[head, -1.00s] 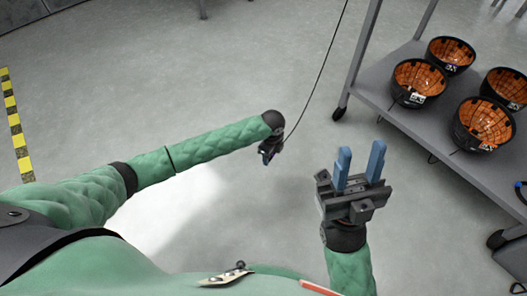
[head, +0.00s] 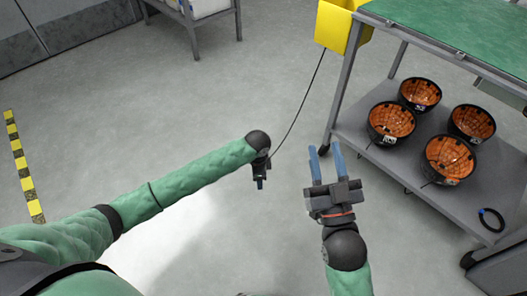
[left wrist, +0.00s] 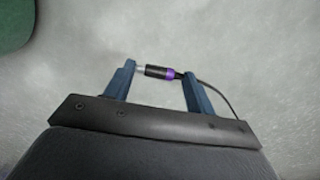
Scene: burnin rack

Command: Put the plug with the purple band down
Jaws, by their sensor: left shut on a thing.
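The plug with the purple band (left wrist: 160,73) is a dark cylinder with a light metal end and a purple ring. It lies crosswise between the blue fingertips of my left gripper (left wrist: 157,76), which is shut on it above the floor. Its cable runs off to the right in the left wrist view. In the head view my left gripper (head: 261,183) points downward and the plug itself cannot be made out there. My right gripper (head: 322,160) is open and empty, its blue fingers apart, left of the cart.
A grey cart (head: 361,147) stands on the right with several black bowls with orange insides (head: 391,122) on its lower shelf and a green top (head: 462,28). A yellow bin (head: 338,27) hangs at its corner, with the thin cable (head: 303,103) running down from it. Floor at left is clear.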

